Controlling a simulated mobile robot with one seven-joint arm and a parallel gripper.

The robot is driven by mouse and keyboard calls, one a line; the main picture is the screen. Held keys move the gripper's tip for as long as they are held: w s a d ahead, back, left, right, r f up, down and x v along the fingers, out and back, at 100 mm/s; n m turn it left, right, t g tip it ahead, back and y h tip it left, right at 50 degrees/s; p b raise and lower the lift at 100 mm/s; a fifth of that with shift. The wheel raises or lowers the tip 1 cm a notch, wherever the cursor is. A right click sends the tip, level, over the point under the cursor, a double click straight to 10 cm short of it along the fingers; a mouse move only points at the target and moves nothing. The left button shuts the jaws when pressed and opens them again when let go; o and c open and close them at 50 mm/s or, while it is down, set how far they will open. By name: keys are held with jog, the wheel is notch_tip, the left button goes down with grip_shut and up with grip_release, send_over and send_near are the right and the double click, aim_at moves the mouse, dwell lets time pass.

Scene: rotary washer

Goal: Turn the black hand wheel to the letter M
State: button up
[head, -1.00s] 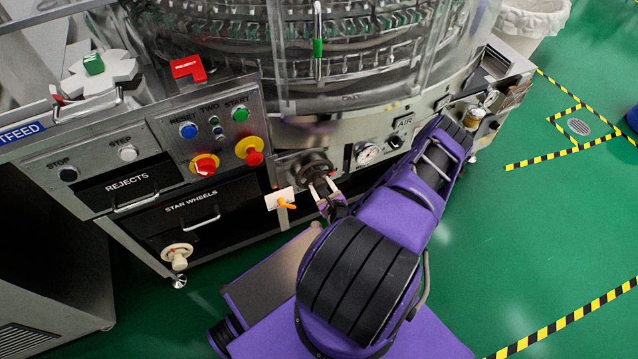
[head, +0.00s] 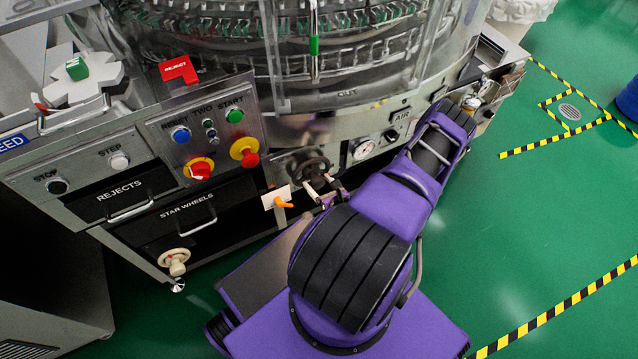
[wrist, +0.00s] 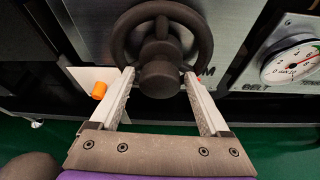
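The black hand wheel (head: 308,167) is mounted on a metal plate on the machine's front, and fills the top middle of the wrist view (wrist: 163,14). My gripper (head: 322,186) is at the wheel's lower side. In the wrist view my gripper (wrist: 159,75) has its fingers spread apart, one on each side of the wheel's round hub, with tips near the lower rim. Nothing is clamped between them; I cannot tell whether the tips touch the rim. A letter M (wrist: 208,73) shows partly, right of the wheel behind the right finger. Other letters are hidden or too small to read.
An orange-tipped lever on a white plate (head: 278,198) is close left of the wheel. Emergency buttons and drawers lie further left. Green floor (head: 540,210) is clear on the right.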

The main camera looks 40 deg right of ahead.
jog(key=shift+o, duration=0.3)
jog(key=p+v, duration=0.2)
jog(key=v, duration=1.5)
jog(key=shift+s+r, duration=0.15)
jog(key=shift+r, duration=0.05)
jog(key=shift+r, duration=0.1)
